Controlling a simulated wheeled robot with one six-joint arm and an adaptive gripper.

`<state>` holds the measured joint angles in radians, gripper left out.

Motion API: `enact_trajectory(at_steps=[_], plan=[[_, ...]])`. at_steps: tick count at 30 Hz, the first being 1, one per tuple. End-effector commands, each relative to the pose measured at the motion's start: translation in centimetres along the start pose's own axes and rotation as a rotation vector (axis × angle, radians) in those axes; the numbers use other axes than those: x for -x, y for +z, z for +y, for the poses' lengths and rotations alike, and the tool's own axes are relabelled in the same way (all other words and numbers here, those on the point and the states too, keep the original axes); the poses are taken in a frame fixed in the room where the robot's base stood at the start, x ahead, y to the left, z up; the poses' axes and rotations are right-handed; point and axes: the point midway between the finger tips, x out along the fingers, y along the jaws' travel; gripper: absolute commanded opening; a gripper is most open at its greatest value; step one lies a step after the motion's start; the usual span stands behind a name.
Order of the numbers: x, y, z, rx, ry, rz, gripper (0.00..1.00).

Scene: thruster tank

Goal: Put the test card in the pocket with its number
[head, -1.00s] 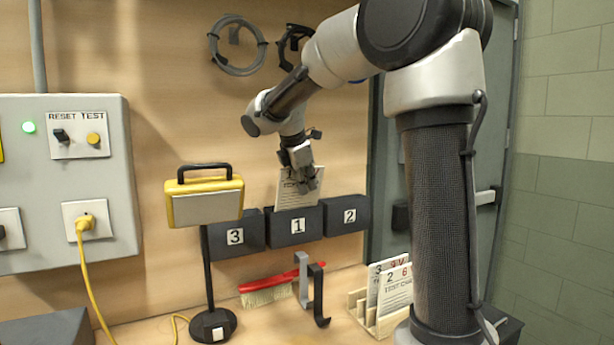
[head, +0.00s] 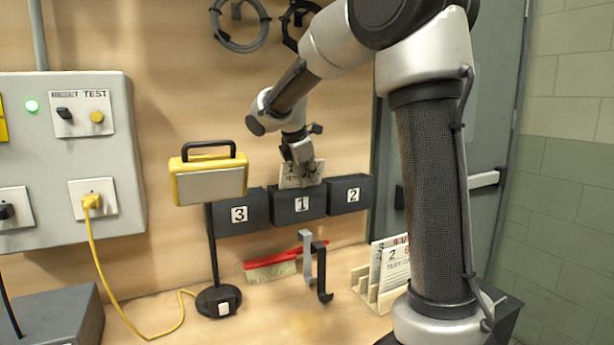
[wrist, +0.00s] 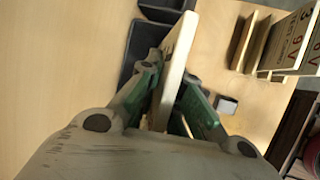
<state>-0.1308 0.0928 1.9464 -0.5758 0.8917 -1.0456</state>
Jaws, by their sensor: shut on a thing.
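My gripper (head: 302,170) is shut on a white test card (head: 290,181) at the middle pocket, marked 1 (head: 284,206). The card is upright, and its lower part is hidden behind the pocket's front, so it appears partly inside. Its number cannot be read, as the fingers cover part of its face. In the wrist view, the card (wrist: 178,55) shows nearly edge-on between the green finger pads, with dark pockets (wrist: 143,45) beyond. The pocket marked 3 (head: 258,222) is to the left and the pocket marked 2 (head: 340,207) to the right.
A wooden rack (head: 362,283) with cards numbered 3 and 2 stands at the right, partly behind my arm. A yellow lamp (head: 210,185) on a stand is left of the pockets. A red brush (head: 272,262) and hooks (head: 319,270) are below them.

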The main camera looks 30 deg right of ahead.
Motion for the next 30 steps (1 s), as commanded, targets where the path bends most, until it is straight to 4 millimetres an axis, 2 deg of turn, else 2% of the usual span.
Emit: enact_trajectory(at_steps=[1, 4, 5, 17, 20, 30], plan=[[-0.3, -0.2, -0.2, 0.002, -0.006, 0.002, 0.11], [-0.4, -0.2, -0.2, 0.002, -0.008, 0.002, 0.29], [-0.4, -0.2, -0.2, 0.002, -0.008, 0.002, 0.33], [0.1, -0.1, -0.1, 0.002, -0.004, 0.001, 0.33], [1.2, -0.1, 0.0, 0.001, -0.001, 0.002, 0.33], [8.5, -0.2, 0.0, 0.002, -0.001, 0.003, 0.33]])
